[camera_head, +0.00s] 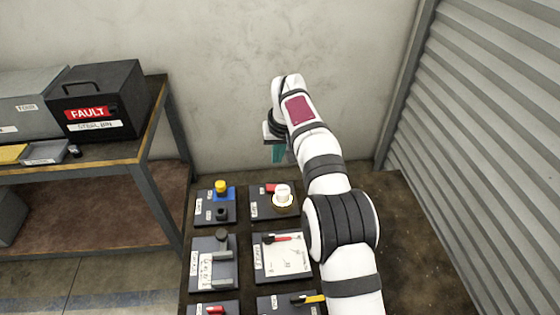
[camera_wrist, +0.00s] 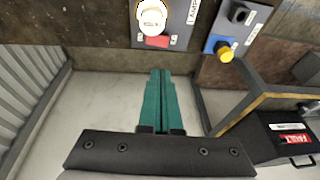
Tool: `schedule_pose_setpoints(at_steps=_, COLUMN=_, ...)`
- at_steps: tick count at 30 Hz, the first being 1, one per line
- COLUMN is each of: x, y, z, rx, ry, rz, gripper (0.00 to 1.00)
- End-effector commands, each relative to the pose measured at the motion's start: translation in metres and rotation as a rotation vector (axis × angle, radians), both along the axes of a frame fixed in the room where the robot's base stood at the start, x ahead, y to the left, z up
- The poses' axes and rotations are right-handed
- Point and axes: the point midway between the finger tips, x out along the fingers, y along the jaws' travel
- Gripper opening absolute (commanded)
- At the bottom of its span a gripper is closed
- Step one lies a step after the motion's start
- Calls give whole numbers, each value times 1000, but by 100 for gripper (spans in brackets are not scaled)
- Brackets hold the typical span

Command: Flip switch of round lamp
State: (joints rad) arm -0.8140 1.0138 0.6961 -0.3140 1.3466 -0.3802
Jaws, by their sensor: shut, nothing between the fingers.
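The round lamp (camera_head: 283,193) is a white dome with a yellowish ring on a dark panel at the back right of the table. It also shows in the wrist view (camera_wrist: 151,16), at the top; I cannot tell whether it is lit. Its red switch (camera_head: 270,187) is beside the lamp and partly hidden by it in the head view. In the wrist view the red switch (camera_wrist: 157,42) is clear, near the panel's edge. My gripper (camera_head: 278,153) has teal fingers, shut and empty. It is above and behind the lamp panel, apart from the switch.
A panel with a yellow knob (camera_head: 221,187) on a blue box stands left of the lamp panel. Several more switch panels lie nearer. A shelf (camera_head: 150,130) at left holds a black FAULT box (camera_head: 98,100). A wall is behind, a corrugated shutter (camera_head: 500,120) at right.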

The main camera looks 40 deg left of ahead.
Motion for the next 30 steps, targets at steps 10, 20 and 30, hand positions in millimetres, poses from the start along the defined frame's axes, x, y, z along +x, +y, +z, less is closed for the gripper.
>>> schedule_pose_setpoints(at_steps=10, x=1, y=3, z=-13, rx=-2, ry=2, rz=-1, gripper=0)
schedule_pose_setpoints(at_steps=20, x=12, y=21, z=-81, rx=0, ry=2, rz=-1, gripper=0)
schedule_pose_setpoints(at_steps=30, x=10, y=30, z=-130, rx=-1, ry=1, rz=-1, gripper=0)
